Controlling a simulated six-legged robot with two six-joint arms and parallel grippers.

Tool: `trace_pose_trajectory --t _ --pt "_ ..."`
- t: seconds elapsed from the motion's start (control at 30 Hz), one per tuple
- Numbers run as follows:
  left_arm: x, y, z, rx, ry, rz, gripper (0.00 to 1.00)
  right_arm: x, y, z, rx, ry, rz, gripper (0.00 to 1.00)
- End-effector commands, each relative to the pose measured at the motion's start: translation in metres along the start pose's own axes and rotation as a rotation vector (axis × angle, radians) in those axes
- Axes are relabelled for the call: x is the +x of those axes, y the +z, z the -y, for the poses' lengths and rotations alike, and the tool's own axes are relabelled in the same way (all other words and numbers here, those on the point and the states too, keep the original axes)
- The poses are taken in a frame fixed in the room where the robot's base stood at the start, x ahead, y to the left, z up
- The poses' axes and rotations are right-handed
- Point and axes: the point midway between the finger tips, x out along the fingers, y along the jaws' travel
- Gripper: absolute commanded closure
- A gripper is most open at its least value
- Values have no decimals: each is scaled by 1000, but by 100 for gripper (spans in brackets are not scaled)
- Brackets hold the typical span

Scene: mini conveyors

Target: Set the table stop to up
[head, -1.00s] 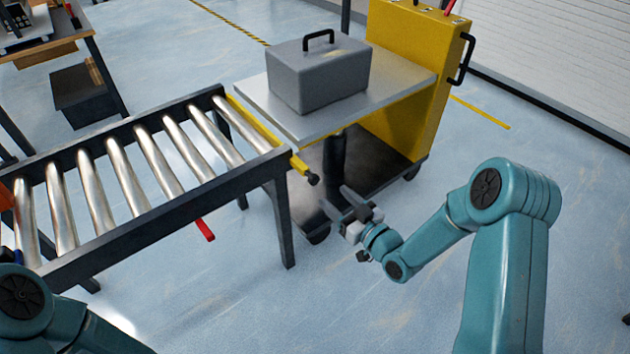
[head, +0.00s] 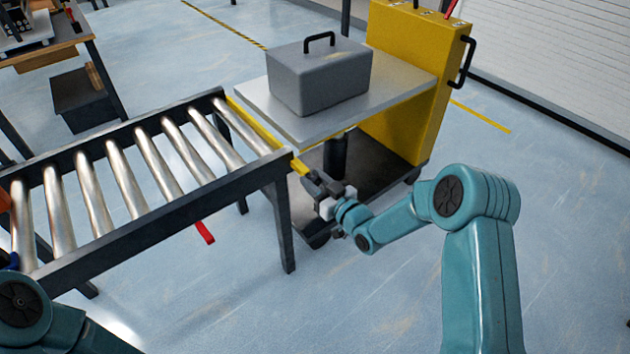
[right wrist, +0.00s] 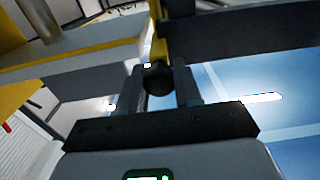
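The table stop appears as a yellow bar (head: 255,125) along the right end of the roller table, roughly level with the frame. Its yellow lever (head: 299,167) sticks out at the front corner. The black knob (right wrist: 157,78) on the lever shows in the right wrist view between my right fingers. My right gripper (head: 318,183) is open at the lever's end, with a finger on each side of the knob; I cannot tell whether they touch it. In the head view the gripper hides the knob. My left gripper is outside the head view; only my left arm shows.
A yellow cart (head: 415,90) with a grey tabletop (head: 405,92) stands close behind my right gripper, carrying a grey box (head: 320,80). The floor in front is clear.

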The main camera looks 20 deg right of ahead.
Motion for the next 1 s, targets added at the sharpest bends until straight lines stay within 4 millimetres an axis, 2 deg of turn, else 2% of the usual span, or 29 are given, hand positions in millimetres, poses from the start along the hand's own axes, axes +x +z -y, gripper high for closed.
trace_pose_trajectory --t 0.17,0.4,0.5,0.87,0.9,0.93,0.97,1.0 --pt "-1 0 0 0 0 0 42 0 -3 0 -1 -2 -1 100" --pt "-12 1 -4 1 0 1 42 1 -52 0 -5 -2 -7 100" --pt "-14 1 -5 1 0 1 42 1 -65 0 -3 -2 -7 100" --pt "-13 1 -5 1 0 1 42 0 -68 0 0 -1 -2 100" --pt "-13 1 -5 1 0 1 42 0 -68 0 0 -1 -2 57" --pt "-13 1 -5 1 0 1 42 0 -68 0 0 -1 -2 47" --pt "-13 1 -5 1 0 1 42 0 -67 0 0 -1 -2 42" --pt "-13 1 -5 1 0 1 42 0 -67 0 0 -1 -1 42"
